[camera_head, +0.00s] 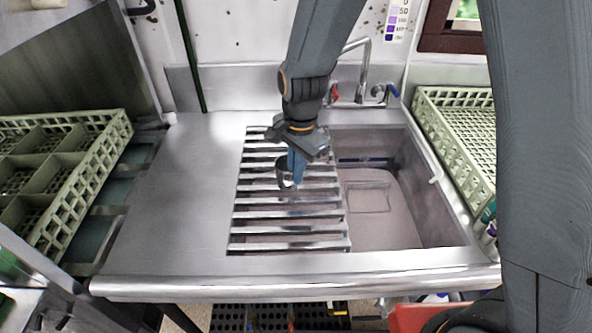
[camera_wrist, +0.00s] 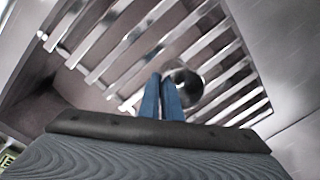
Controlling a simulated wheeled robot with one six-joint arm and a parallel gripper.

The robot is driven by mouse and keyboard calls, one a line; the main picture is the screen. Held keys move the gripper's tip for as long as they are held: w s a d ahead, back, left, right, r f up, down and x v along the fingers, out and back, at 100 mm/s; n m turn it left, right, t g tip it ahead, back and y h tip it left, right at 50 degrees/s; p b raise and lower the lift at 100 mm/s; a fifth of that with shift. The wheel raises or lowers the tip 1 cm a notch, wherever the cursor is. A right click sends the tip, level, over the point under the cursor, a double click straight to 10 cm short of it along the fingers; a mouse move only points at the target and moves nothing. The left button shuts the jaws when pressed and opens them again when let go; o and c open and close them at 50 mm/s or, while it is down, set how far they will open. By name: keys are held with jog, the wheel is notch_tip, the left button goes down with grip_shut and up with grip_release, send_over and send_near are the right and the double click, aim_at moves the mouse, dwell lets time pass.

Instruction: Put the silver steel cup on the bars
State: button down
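The silver steel cup (camera_wrist: 190,85) shows in the wrist view as a round, shiny opening just right of my fingertips, over the bars. My gripper (camera_wrist: 161,80) has its two blue fingers nearly together at the cup's near-left wall, with the right finger overlapping the opening; it looks shut on that wall. In the head view my gripper (camera_head: 296,180) points down over the bars, and the cup (camera_head: 283,173) is partly hidden behind the fingers. The bars (camera_head: 287,227) form a metal rack across the left part of the sink. I cannot tell whether the cup touches them.
The open sink basin (camera_head: 388,215) lies right of the bars. A bare steel drainboard (camera_head: 185,195) lies to their left. Green dish racks stand at the left (camera_head: 75,170) and right (camera_head: 462,135). A faucet (camera_head: 362,75) rises behind the sink.

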jog(key=shift+f, duration=0.1)
jog(key=c, duration=2)
grip_release()
notch_tip(320, 180, up, 12)
jog(key=b, duration=0.3)
jog(key=s+d+f+n, duration=0.2)
jog(key=s+d+n, duration=0.1)
jog(key=d, duration=0.4)
jog(key=s+d+f+n, duration=0.2)
jog(key=s+d+n, duration=0.1)
jog(key=d, duration=0.4)
jog(key=s+d+f+n, duration=0.3)
jog(key=d, duration=0.4)
jog(key=shift+s+t+h, duration=0.25)
jog(key=shift+t+h, duration=0.05)
jog(key=shift+t, duration=0.1)
jog(key=shift+a, duration=0.1)
